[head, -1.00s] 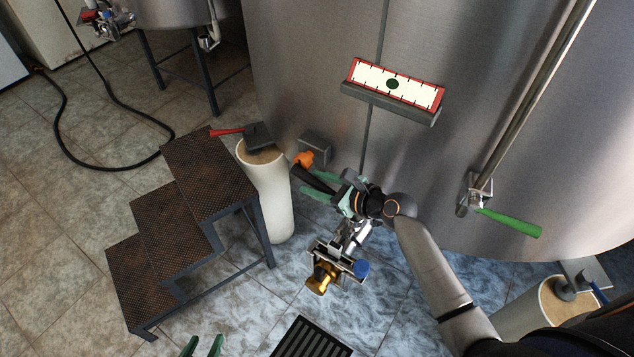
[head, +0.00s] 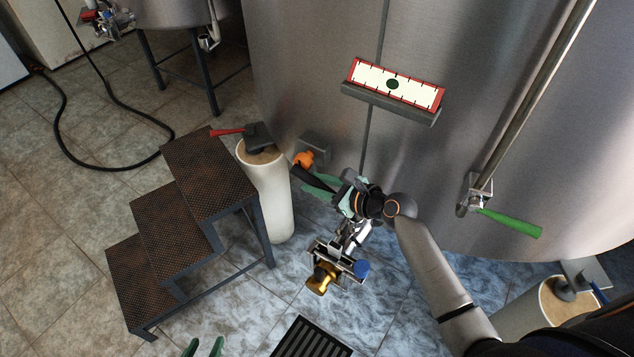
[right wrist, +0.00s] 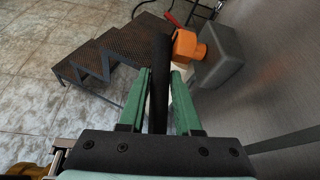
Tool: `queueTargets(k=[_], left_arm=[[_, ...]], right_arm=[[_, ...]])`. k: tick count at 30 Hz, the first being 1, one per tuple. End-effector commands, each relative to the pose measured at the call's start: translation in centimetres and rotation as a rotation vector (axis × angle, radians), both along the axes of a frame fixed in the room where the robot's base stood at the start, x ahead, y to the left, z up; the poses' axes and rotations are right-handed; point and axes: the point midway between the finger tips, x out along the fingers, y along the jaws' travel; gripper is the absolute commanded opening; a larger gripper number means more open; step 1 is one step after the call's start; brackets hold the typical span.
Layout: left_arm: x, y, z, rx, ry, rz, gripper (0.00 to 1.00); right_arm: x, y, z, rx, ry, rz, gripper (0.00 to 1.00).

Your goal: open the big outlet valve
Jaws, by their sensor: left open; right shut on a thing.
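A black lever (head: 312,175) sits low in front of the big steel tank, beside an orange part (head: 303,158) on a grey box. My right gripper (head: 310,184) is shut on this lever. The right wrist view shows the black lever (right wrist: 160,80) running forward between the green fingers of my right gripper (right wrist: 160,90), close to the orange part (right wrist: 187,46). Steel outlet fittings (head: 350,238) with a brass piece (head: 320,279) show below my right gripper; the valve body is partly hidden behind it. My left gripper (head: 203,346) is open and empty at the bottom edge, mostly out of frame.
Dark steps (head: 205,180) and a pale cylinder (head: 264,190) with a red-handled tool on top stand left of my right gripper. A green-handled valve (head: 510,222) ends a pipe at the right. A floor grate (head: 310,340) lies in front.

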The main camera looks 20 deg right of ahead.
Motion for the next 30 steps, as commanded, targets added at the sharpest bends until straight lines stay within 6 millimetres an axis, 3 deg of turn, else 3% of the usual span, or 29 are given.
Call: queueTargets(k=[20, 30], left_arm=[[0.0, 0.0, 0.0, 0.002, 0.001, 0.000, 0.52], [0.0, 0.0, 0.0, 0.001, 0.000, 0.000, 0.52]], right_arm=[[-0.1, 0.1, -0.1, -0.002, 0.001, 0.018, 0.00], [-1.4, 1.4, -0.1, -0.003, 0.002, 0.198, 0.00]])
